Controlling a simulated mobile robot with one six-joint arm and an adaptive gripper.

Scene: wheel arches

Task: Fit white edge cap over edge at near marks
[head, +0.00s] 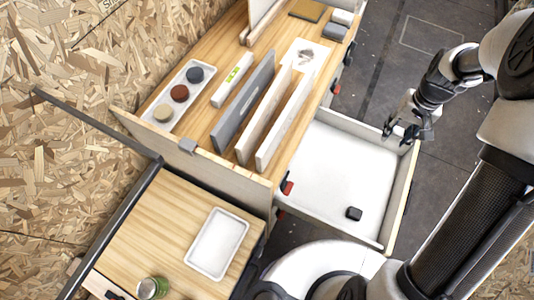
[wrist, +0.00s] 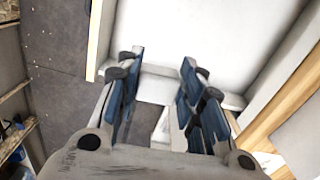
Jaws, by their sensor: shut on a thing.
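My gripper (head: 400,132) is at the far right corner of the open white drawer, over its rim. In the wrist view, the blue-padded fingers (wrist: 160,78) stand on both sides of a white piece, which looks like the white edge cap (wrist: 156,91), and are shut on it. The cap lies close to the drawer's edge (wrist: 232,101); I cannot tell whether it touches or sits over it. The cap is not clear in the head view. I cannot make out the near marks.
The drawer (head: 335,165) holds a small black block (head: 354,213). A grey cap (head: 187,146) sits on the bench's panel edge. The bench top carries upright boards (head: 285,120) and a tray of round pieces (head: 180,93). A white tray (head: 191,243) lies on the lower top.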

